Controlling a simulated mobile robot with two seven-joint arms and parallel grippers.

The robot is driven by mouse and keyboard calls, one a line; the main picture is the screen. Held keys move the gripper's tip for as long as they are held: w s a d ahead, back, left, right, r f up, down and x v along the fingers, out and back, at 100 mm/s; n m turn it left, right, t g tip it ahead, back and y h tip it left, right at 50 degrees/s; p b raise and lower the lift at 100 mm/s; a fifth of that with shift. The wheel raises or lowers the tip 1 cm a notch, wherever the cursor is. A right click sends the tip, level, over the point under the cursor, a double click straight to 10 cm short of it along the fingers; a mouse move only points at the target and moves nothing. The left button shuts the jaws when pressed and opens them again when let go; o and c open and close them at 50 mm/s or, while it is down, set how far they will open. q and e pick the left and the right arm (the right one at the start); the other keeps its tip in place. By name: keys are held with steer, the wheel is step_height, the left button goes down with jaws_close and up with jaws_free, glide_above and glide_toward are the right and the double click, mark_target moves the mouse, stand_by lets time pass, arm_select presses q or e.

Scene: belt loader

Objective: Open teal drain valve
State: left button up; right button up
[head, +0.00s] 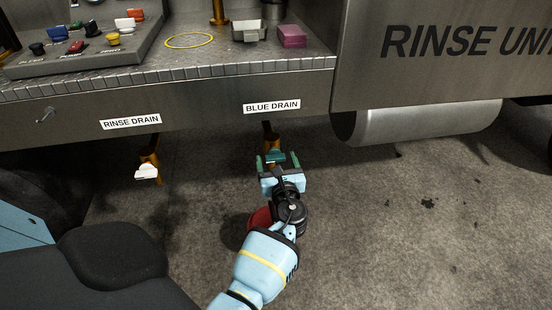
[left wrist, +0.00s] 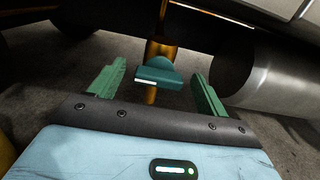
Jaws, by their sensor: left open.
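The teal drain valve handle (head: 275,157) sits on a brass pipe below the BLUE DRAIN label (head: 271,106). In the left wrist view the teal handle (left wrist: 158,70) lies crosswise on the brass pipe (left wrist: 162,45), a little ahead of the fingertips and between them in the picture. My left gripper (head: 272,163) is open, with its two green fingers either side of the handle in view; it also shows in the left wrist view (left wrist: 155,82). I see no contact between fingers and handle. My right gripper is not in view.
A white-handled valve (head: 147,172) hangs below the RINSE DRAIN label (head: 131,122) to the left. The metal bench edge (head: 190,92) overhangs both valves. A steel cylinder (head: 425,122) lies to the right. A red round object (head: 259,222) is partly hidden behind my left arm.

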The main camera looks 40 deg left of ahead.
arm_select(q)
steer(key=shift+x, duration=0.8)
steer(key=shift+w+a, duration=0.1)
steer(key=shift+a, duration=0.05)
steer(key=c, duration=1)
